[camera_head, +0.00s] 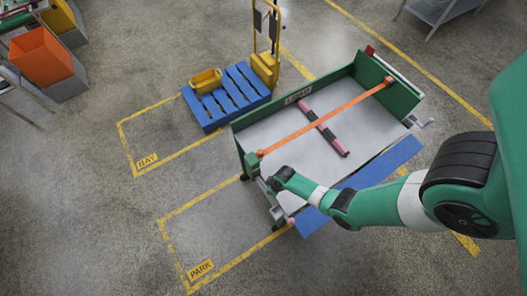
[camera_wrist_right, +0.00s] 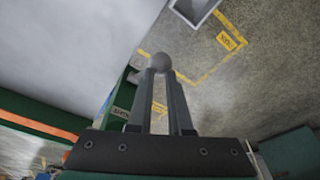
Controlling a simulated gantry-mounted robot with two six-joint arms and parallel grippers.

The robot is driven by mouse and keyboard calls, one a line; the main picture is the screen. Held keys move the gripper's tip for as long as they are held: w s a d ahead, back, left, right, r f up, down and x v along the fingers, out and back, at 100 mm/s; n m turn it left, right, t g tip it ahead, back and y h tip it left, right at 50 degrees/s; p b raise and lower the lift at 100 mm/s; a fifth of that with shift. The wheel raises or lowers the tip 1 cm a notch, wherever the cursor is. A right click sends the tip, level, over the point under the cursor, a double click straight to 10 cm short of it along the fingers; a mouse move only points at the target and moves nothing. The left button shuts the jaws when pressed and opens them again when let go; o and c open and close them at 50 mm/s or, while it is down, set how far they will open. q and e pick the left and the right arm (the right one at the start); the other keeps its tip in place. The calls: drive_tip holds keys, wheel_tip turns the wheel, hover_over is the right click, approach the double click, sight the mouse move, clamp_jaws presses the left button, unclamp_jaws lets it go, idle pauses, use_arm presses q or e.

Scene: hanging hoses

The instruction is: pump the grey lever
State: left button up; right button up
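My right arm comes in from the right in the head view. Its gripper (camera_head: 272,184) is at the near left corner of the load cart. In the right wrist view the two fingers of my right gripper (camera_wrist_right: 161,76) close around a grey ball knob (camera_wrist_right: 162,61) at their tips, which looks like the end of the grey lever. The lever's shaft is hidden behind the fingers. The left gripper is not in view.
The green-walled cart (camera_head: 240,158) marked LOAD holds a pink-and-dark bar (camera_head: 325,132) under an orange strap (camera_head: 325,118). A blue flap (camera_head: 370,180) lies along its near side. A blue pallet (camera_head: 228,97) stands behind, left. The PARK-marked floor (camera_head: 215,225) is clear.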

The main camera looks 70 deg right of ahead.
drive_tip(key=shift+s+a+f+b, duration=0.2)
drive_tip(key=shift+f+b, duration=0.1)
drive_tip(key=shift+f, duration=0.2)
drive_tip(key=shift+s+a+f+b, duration=0.15)
drive_tip(key=shift+s+f+b, duration=0.05)
drive_tip(key=shift+f+b, duration=0.2)
drive_tip(key=shift+s+a+f+b, duration=0.15)
drive_tip(key=shift+s+f+b, duration=0.1)
drive_tip(key=shift+f, duration=0.3)
drive_tip(key=shift+s+a+f+b, duration=0.15)
drive_tip(key=shift+f+b, duration=0.5)
drive_tip(key=shift+f, duration=0.15)
drive_tip(key=shift+s+a+f+b, duration=0.1)
drive_tip(key=shift+s+f+b, duration=0.05)
drive_tip(key=shift+f+b, duration=0.55)
drive_tip(key=shift+f, duration=0.15)
